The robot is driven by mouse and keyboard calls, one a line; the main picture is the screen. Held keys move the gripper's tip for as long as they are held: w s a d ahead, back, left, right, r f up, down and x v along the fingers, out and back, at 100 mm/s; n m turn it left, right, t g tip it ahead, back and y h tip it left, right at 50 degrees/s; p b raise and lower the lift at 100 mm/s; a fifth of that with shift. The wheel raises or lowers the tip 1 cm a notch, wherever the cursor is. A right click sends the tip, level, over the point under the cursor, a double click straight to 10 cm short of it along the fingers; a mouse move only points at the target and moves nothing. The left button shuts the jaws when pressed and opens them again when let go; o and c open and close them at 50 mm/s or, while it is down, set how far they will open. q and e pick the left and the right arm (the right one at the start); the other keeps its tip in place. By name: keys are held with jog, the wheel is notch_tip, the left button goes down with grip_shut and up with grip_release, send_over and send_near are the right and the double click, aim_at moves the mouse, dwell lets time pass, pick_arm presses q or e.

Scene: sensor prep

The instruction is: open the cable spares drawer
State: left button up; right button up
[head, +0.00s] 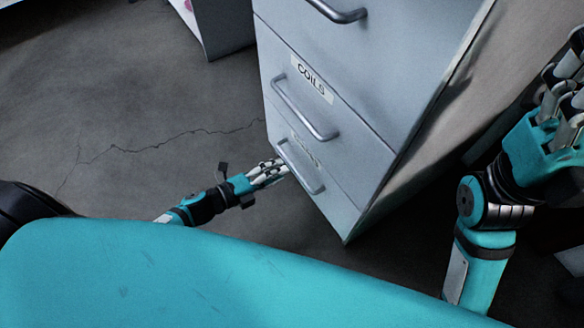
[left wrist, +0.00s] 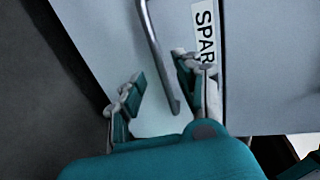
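The bottom drawer (head: 335,188) of the grey cabinet has a bar handle (head: 300,167) and looks flush with the cabinet front. Its label is dim in the head view; in the left wrist view, the label (left wrist: 204,30) reads "SPAR", with the rest hidden by a finger. My left gripper (head: 283,170) is at this handle. In the left wrist view, my left gripper (left wrist: 162,85) is open, with the lower end of the handle (left wrist: 157,45) between its spread fingers. I cannot tell whether they touch it. My right gripper (head: 565,105) is right of the cabinet, partly cut off by the frame.
Above is a drawer labelled "COILS" (head: 345,130) with its own handle (head: 303,108), and a higher drawer (head: 385,50). All look shut. Cracked concrete floor (head: 120,100) lies open to the left. Another grey unit (head: 222,25) stands at the back.

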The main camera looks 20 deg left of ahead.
aim_at(292, 165)
pick_arm(q)
jog(key=b+x, duration=0.1)
jog(key=x, duration=0.4)
jog(key=shift+w+d, duration=0.1)
jog(key=shift+w, duration=0.05)
grip_shut()
dwell(0.4)
